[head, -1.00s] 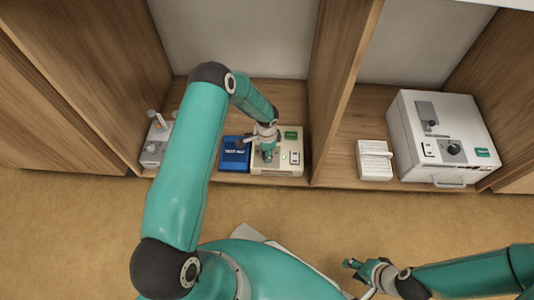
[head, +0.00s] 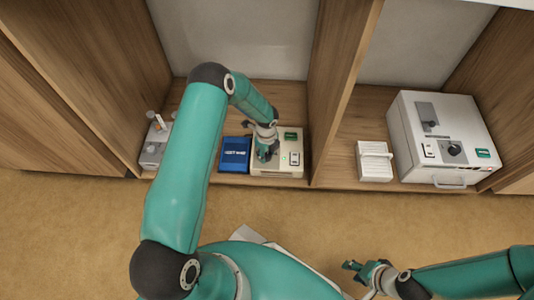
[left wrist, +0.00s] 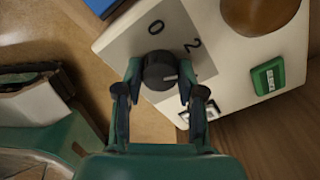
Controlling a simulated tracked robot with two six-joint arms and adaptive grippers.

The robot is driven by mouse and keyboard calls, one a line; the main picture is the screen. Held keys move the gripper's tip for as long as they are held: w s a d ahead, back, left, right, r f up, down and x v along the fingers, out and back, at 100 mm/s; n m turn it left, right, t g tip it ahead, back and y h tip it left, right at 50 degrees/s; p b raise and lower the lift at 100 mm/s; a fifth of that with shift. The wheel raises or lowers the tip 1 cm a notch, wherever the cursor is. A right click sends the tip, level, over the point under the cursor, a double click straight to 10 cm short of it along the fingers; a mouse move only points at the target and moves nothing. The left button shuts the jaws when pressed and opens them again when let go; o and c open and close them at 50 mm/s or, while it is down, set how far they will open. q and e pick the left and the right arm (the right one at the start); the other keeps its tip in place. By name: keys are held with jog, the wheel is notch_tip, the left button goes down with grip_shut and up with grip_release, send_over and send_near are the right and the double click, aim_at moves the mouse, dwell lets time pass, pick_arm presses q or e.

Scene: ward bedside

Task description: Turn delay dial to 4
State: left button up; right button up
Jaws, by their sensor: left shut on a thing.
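A cream device (head: 290,165) stands on the shelf in the head view, with a green label and a white switch plate. In the left wrist view its dark round delay dial (left wrist: 158,70) sits on a grey scale with a 0 and a 2 showing. A light mark on the dial points right and slightly down, past the 2 towards my right-hand finger. That finger covers part of the scale there. My left gripper (left wrist: 159,82) is shut on the dial from both sides; it also shows over the device in the head view (head: 264,155). My right gripper (head: 352,268) hangs away from the shelf, its jaws unclear.
A blue box (head: 234,154) stands just left of the device. A wooden divider (head: 335,90) rises to its right. Beyond it are a white stack (head: 374,161) and a large white machine (head: 447,115). A small grey item (head: 152,157) stands far left.

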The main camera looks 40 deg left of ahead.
pick_arm(q)
jog(key=m, duration=0.3)
jog(key=shift+m, duration=2.2)
jog(key=o, duration=1.1)
notch_tip(320, 180, up, 12)
jog(key=shift+f, duration=0.1)
